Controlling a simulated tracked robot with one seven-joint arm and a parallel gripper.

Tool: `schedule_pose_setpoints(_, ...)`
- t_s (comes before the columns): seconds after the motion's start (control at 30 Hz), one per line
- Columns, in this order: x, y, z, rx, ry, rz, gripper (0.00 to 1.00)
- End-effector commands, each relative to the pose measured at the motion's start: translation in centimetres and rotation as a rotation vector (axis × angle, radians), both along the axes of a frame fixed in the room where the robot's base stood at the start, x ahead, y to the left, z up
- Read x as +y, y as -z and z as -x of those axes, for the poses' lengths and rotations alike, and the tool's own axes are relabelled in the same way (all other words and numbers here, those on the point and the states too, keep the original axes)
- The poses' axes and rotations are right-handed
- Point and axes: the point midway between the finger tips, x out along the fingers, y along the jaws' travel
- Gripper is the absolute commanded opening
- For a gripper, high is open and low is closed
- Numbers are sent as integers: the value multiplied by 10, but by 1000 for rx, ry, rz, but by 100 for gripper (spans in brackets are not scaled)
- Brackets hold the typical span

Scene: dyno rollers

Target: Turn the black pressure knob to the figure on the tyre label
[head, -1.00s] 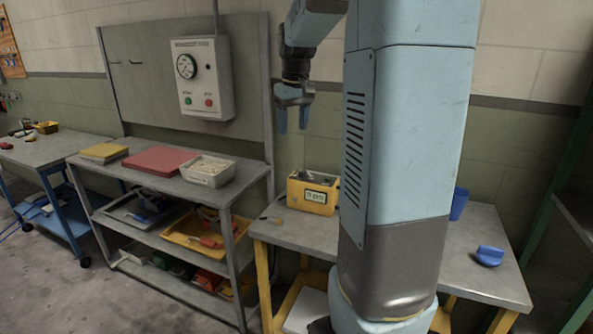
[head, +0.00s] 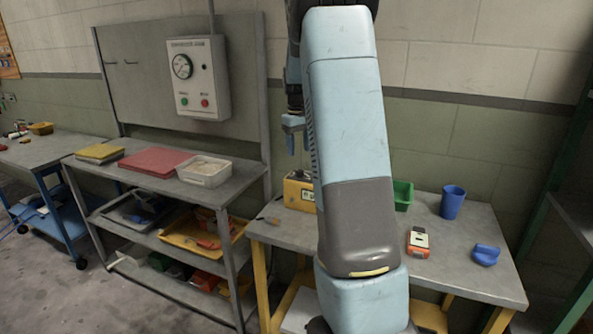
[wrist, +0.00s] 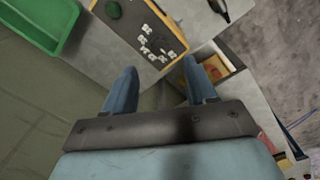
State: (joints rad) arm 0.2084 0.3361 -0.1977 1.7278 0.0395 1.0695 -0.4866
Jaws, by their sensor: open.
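No black pressure knob or tyre label can be made out for certain. A grey wall panel (head: 219,88) carries a round white-faced gauge (head: 182,66), a green button (head: 184,101) and a red button (head: 204,103). A yellow box (head: 293,194) on the right bench is partly hidden by my arm. In the wrist view, a yellow-edged dark surface (wrist: 150,28) holds several small white pieces and a dark green round thing (wrist: 113,9). My gripper (head: 293,138) hangs above the yellow box, partly behind my arm. Its fingers (wrist: 158,84) are apart and empty.
On the right bench (head: 450,270) stand a green bin (head: 403,194), a blue cup (head: 452,203), an orange device (head: 419,243) and a blue object (head: 486,255). The left shelf bench holds a red slab (head: 155,161) and a grey tray (head: 203,170).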

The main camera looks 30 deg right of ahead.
Motion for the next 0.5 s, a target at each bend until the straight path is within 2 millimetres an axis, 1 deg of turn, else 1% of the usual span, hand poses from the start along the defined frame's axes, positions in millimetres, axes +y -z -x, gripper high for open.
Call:
schedule_pose_setpoints(0.03, 0, 10, 0, 2, 0, -1, 57)
schedule_pose_setpoints(0.1, 0, 23, 0, 3, 1, -1, 57)
schedule_pose_setpoints(0.3, -1, 56, 0, 2, 0, 0, 57)
schedule_pose_setpoints(0.5, -2, 78, 0, 2, -1, 0, 57)
